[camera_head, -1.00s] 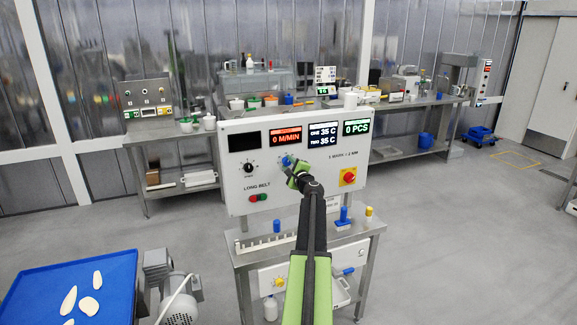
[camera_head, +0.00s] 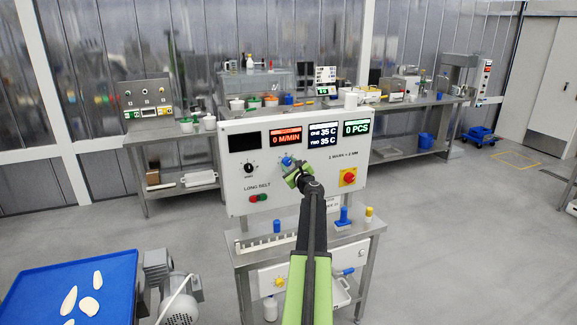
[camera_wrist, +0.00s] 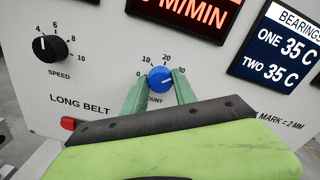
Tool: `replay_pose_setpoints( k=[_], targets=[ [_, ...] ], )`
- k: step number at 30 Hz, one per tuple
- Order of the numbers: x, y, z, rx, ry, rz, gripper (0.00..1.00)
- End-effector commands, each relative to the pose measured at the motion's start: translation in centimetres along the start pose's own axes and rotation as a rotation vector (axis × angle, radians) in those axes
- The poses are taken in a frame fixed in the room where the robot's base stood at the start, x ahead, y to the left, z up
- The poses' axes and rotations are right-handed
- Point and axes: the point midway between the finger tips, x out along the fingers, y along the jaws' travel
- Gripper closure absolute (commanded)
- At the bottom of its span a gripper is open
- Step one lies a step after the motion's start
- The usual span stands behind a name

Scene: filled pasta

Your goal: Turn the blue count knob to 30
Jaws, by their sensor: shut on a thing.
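The blue count knob (camera_wrist: 159,79) is on the white panel, between my gripper's two green fingers in the wrist view. Its white mark points to the right, close to the direction of the 30 label (camera_wrist: 182,70); I cannot tell exact alignment. The scale also shows 0, 10 and 20 around the knob. My gripper (camera_wrist: 158,84) is shut on the knob, one finger on each side. In the head view the knob (camera_head: 286,161) shows just beyond my gripper (camera_head: 293,172). The green display (camera_head: 356,128) reads 0 PCS.
The black speed knob (camera_wrist: 49,47) is left of the count knob. A red button (camera_wrist: 69,123) sits below left, and a red stop button on yellow (camera_head: 348,177) is to the right. The displays (camera_head: 285,136) line the panel's top.

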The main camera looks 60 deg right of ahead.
Motion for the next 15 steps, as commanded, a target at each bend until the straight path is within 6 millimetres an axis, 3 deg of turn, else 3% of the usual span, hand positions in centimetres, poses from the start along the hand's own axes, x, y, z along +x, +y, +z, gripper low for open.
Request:
replay_pose_setpoints(
  k=[13,14,15],
  targets=[
    [0.1,0.01,0.1,0.01,-0.002,0.0,1.0],
    [0.1,0.01,0.1,0.01,-0.002,0.0,0.63],
    [0.09,0.0,0.09,0.01,-0.001,0.0,0.58]
  ],
)
